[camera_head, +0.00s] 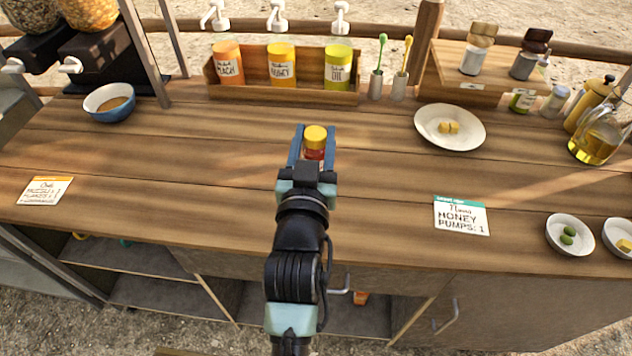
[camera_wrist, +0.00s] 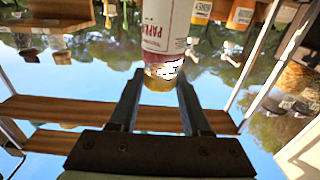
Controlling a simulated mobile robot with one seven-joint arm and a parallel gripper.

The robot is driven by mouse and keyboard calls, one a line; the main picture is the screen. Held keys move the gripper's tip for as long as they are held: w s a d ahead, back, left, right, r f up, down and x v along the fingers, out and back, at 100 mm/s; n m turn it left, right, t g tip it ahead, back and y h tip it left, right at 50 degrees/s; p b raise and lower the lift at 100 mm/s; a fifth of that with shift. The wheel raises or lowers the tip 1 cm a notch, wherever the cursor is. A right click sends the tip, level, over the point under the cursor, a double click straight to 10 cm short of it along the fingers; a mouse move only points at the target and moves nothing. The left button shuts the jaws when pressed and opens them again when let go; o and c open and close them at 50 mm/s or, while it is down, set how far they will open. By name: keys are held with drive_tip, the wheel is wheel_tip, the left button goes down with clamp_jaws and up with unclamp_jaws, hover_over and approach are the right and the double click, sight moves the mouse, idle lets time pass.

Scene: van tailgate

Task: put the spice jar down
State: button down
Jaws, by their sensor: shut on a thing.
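The spice jar (camera_head: 315,142) has a yellow lid and a red body. In the wrist view the jar (camera_wrist: 165,28) shows a white label with partly readable lettering, "PAP". My gripper (camera_head: 313,150) is shut on the jar, one blue-grey finger on each side. In the wrist view the fingertips of my gripper (camera_wrist: 160,78) sit at the lid end. The jar looks upright over the middle of the wooden counter (camera_head: 220,150). I cannot tell whether its base touches the wood.
A box of pump jars (camera_head: 283,94) stands behind my gripper. A white plate (camera_head: 450,128) with yellow cubes and a spice rack (camera_head: 468,86) are to the right. A blue bowl (camera_head: 110,102) is at the left. The counter beside the jar is clear.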

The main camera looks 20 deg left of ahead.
drive_tip(key=shift+f+b, duration=0.7)
drive_tip(key=shift+f, duration=2.9)
drive_tip(key=shift+f, duration=0.2)
drive_tip(key=shift+c, duration=1.8)
unclamp_jaws()
drive_tip(key=shift+r, duration=0.15)
drive_tip(key=shift+s+d, duration=0.1)
drive_tip(key=shift+s, duration=0.05)
drive_tip(key=v, duration=1.1)
drive_tip(key=shift+s, duration=0.35)
drive_tip(key=shift+d, duration=0.1)
